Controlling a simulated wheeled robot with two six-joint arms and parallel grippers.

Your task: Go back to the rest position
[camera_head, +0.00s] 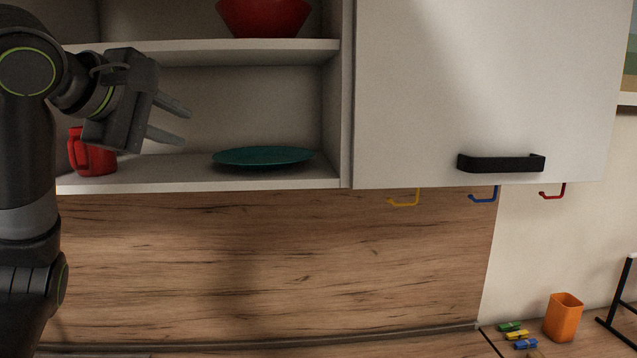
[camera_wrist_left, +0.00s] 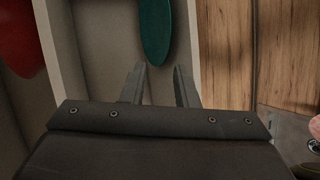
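My left gripper (camera_head: 170,121) is open and empty, raised in front of the open cupboard at the left of the head view. Its two fingers point right and are apart. In the left wrist view the fingers (camera_wrist_left: 158,84) also show a gap with nothing between them. A teal plate (camera_head: 264,157) lies on the lower shelf, right of the gripper and apart from it; it also shows in the left wrist view (camera_wrist_left: 155,30). A red mug (camera_head: 92,157) stands on the same shelf, partly behind the gripper. My right gripper is in neither view.
The lower shelf (camera_head: 200,184) and upper shelf (camera_head: 200,52) flank the gripper's height. A red bowl (camera_head: 264,16) sits above. A closed cabinet door (camera_head: 480,90) with a black handle (camera_head: 500,163) is at right. Coloured hooks hang below it. An orange cup (camera_head: 563,318) stands on the counter.

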